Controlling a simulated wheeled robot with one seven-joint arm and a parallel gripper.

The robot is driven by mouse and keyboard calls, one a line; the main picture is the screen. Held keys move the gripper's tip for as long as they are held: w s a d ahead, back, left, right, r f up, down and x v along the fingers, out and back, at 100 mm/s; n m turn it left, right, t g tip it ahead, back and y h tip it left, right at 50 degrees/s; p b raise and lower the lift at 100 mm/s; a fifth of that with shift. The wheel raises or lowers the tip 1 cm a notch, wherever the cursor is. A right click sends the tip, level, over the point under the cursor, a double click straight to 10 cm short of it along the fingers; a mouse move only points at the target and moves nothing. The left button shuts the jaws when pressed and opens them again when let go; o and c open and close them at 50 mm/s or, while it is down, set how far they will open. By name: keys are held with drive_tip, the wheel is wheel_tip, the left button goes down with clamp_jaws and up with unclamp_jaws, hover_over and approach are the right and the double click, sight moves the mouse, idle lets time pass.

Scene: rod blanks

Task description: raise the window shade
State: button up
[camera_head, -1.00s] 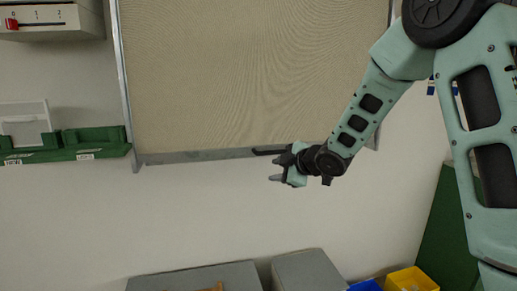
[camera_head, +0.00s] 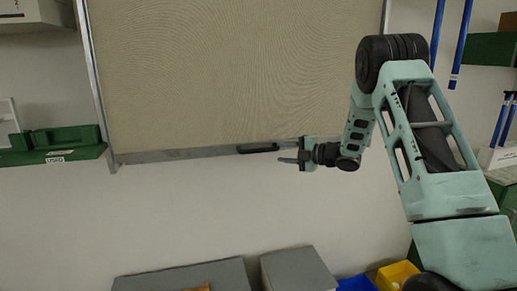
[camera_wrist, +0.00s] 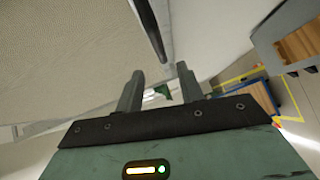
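The beige window shade (camera_head: 235,70) hangs low in its frame on the wall, with a grey bottom bar (camera_head: 185,154). A black handle (camera_head: 258,148) sits on that bar, right of its middle. In the head view, my gripper (camera_head: 287,152) is just right of the handle, pointing left, with nothing between its fingers. In the wrist view, my gripper (camera_wrist: 160,76) shows its two fingers apart. A dark bar, apparently the handle (camera_wrist: 150,28), runs above the gap, beyond the fingertips. Contact with it cannot be made out.
A green wall shelf (camera_head: 55,152) is at left. Grey boxes (camera_head: 190,277) stand below, beside a blue bin (camera_head: 356,284) and a yellow bin (camera_head: 394,276). Blue rods (camera_head: 462,38) hang at upper right. The wall below the shade is clear.

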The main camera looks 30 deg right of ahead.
sight(262, 151)
drive_tip(key=p+x, duration=0.2)
drive_tip(key=x, duration=0.8)
drive_tip(key=shift+w, duration=0.15)
clamp_jaws()
